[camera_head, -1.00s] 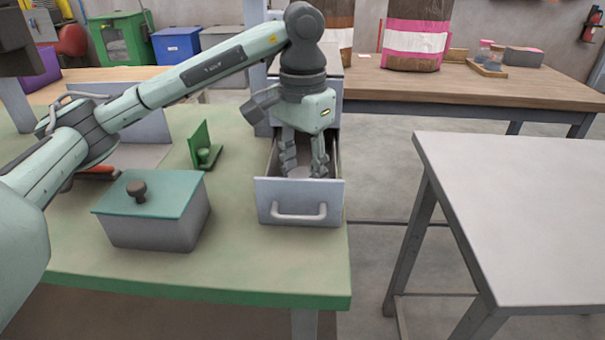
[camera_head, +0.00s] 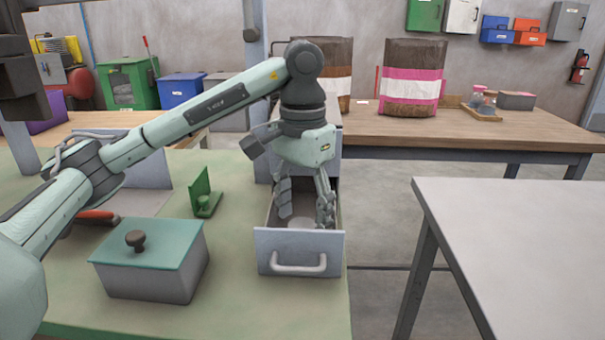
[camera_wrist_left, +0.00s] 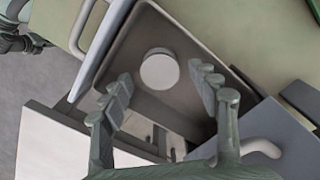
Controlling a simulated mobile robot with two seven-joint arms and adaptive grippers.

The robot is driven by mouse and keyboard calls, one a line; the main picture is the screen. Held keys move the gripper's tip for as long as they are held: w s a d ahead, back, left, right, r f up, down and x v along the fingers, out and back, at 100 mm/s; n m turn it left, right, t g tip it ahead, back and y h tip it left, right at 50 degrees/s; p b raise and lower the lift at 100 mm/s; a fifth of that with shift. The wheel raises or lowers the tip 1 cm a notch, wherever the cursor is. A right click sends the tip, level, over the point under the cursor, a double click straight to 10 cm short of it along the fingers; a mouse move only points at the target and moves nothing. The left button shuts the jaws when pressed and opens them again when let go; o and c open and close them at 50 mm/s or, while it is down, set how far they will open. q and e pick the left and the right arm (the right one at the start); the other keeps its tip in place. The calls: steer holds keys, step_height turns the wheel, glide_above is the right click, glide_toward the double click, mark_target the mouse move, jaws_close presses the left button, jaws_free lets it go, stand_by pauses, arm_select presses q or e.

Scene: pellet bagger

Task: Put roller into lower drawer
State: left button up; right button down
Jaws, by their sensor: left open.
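The roller (camera_head: 302,222), a short light grey round piece, lies on the floor of the open drawer (camera_head: 299,250). The drawer has a grey front with a bar handle and is pulled out of a cabinet at the bench's right end. In the left wrist view the roller (camera_wrist_left: 160,70) shows as a pale disc on the dark drawer floor (camera_wrist_left: 165,30), apart from the drawer walls. My left gripper (camera_head: 304,210) points down into the drawer with its fingers spread. In the wrist view its fingertips (camera_wrist_left: 161,80) stand on either side of the roller, with gaps to it.
A grey box with a teal knobbed lid (camera_head: 150,258) and a small green bracket (camera_head: 205,195) stand left of the drawer on the green bench. A grey table (camera_head: 520,230) stands right, across a gap. Another handled grey front (camera_wrist_left: 275,130) is close beside the fingers.

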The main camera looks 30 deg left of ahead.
mark_target(302, 225)
arm_select(q)
step_height(302, 225, up, 10)
steer(key=shift+f+p, duration=0.15)
steer(key=shift+p, duration=0.25)
arm_select(e)
steer(key=shift+s+d+f, duration=0.1)
steer(key=shift+s+f, duration=0.3)
steer(key=shift+f, duration=0.3)
steer(key=shift+s+d+f, duration=0.1)
steer(key=shift+s+f, duration=0.3)
steer(key=shift+f, duration=0.25)
arm_select(q)
steer(key=shift+c, duration=0.6)
